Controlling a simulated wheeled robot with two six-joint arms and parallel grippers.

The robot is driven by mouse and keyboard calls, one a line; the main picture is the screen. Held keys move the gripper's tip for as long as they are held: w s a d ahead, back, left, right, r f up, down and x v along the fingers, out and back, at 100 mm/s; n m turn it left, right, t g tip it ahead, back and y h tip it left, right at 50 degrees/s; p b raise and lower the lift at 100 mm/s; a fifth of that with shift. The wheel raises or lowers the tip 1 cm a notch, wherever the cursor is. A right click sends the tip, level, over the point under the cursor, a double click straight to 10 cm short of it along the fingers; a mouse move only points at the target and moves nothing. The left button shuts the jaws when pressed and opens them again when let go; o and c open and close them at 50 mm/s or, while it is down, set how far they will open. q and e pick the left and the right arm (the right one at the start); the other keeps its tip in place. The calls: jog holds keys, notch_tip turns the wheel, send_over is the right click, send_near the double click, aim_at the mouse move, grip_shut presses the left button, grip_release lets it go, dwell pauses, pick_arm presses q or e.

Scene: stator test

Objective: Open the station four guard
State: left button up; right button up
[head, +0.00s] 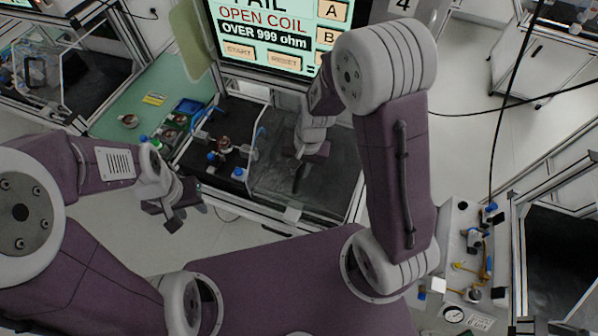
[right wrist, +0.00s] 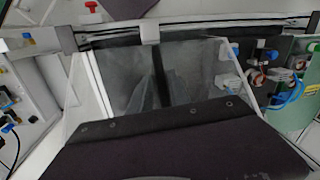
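The test station under a screen (head: 265,30) reading "OPEN COIL" has a grey, see-through guard panel (head: 335,185) over the right part of its bay. The panel also shows in the right wrist view (right wrist: 115,75). A white tab (head: 292,213) sits at the station's front edge, also in the right wrist view (right wrist: 150,32). My right gripper (head: 300,180) points down over the panel, apart from the tab; its finger gap is unclear. My left gripper (head: 188,217) is open and empty, left of the station. A sign "4" (head: 403,5) stands beside the screen.
A fixture with copper and blue parts (head: 224,145) sits in the bay's left part. A black cable hangs at right.

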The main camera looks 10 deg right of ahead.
jog(key=r, duration=0.4)
jog(key=d+r, duration=0.1)
jog(key=shift+s+r, duration=0.2)
jog(key=shift+r, duration=0.2)
